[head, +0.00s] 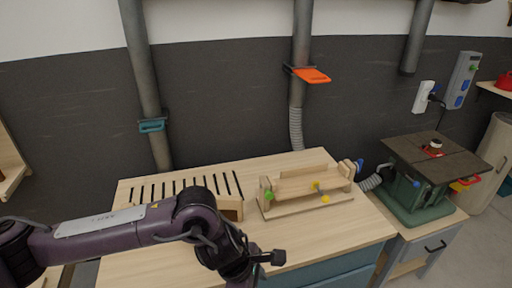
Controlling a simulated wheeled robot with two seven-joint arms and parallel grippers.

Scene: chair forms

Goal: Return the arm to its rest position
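My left arm comes in from the left and reaches over the front of the wooden workbench (140,262). The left gripper (258,262) points toward the lower right, above the bench's front part. One dark fingertip shows at its right end, but I cannot tell whether the fingers are apart. I see nothing held in it. My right arm and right gripper are out of view.
A wooden jig (305,187) with green and yellow knobs stands on the bench, close behind the gripper. A small wooden box (230,208) sits behind my wrist. A green machine (420,180) stands on a cabinet at right. The bench's front right is clear.

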